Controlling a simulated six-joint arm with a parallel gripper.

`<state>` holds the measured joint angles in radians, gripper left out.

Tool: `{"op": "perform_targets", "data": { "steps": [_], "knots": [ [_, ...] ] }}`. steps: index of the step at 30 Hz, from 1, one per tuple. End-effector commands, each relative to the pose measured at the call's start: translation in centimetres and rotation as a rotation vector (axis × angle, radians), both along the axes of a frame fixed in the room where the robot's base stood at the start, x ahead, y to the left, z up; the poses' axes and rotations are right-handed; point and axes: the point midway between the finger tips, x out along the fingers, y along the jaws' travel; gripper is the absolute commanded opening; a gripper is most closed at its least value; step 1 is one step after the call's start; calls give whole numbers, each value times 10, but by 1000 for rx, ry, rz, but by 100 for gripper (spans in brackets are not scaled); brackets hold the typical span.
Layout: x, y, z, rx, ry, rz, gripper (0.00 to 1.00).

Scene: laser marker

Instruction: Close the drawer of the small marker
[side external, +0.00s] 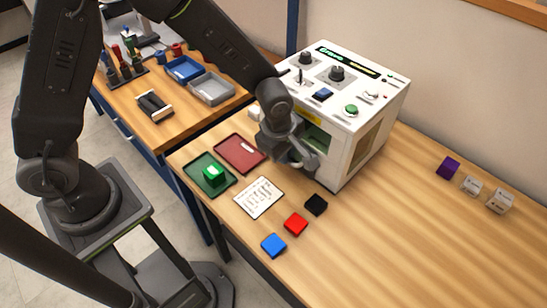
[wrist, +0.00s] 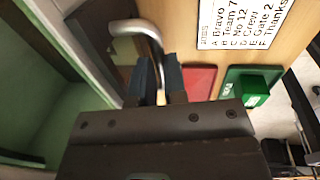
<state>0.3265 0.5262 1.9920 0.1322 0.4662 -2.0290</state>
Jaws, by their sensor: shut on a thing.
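The small marker (side external: 365,125) is a white box with knobs and buttons on its sloped top, standing at the back of the wooden table. Its front has an opening with a green interior (side external: 318,138), which also fills the left of the wrist view (wrist: 40,110). My gripper (side external: 298,163) is at the front of the marker and hides much of it. In the wrist view my gripper (wrist: 160,82) is shut on a curved silver handle (wrist: 148,32), whose end lies between the fingers. How far the drawer stands out is hard to tell.
In front of the marker lie a red tray (side external: 238,152), a green tray (side external: 200,178) with a green block (side external: 213,174), a printed sheet (side external: 259,198), and black (side external: 316,204), red (side external: 295,224) and blue (side external: 273,245) blocks. A purple cube (side external: 448,167) and pale cubes stand right.

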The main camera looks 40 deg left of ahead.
Motion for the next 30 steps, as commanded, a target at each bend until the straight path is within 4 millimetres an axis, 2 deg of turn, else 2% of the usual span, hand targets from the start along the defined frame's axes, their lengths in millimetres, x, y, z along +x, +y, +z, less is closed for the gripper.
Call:
{"op": "perform_targets", "data": {
  "steps": [9, 10, 18, 26, 30],
  "knots": [
    [7, 0, 1, -5, -16, 0, 0],
    [7, 0, 1, -5, -17, 0, 13],
    [5, 0, 1, -4, -13, 0, 38],
    [4, 0, 2, -3, -11, 0, 38],
    [2, 0, 14, -3, -12, 0, 38]
  ]
}}
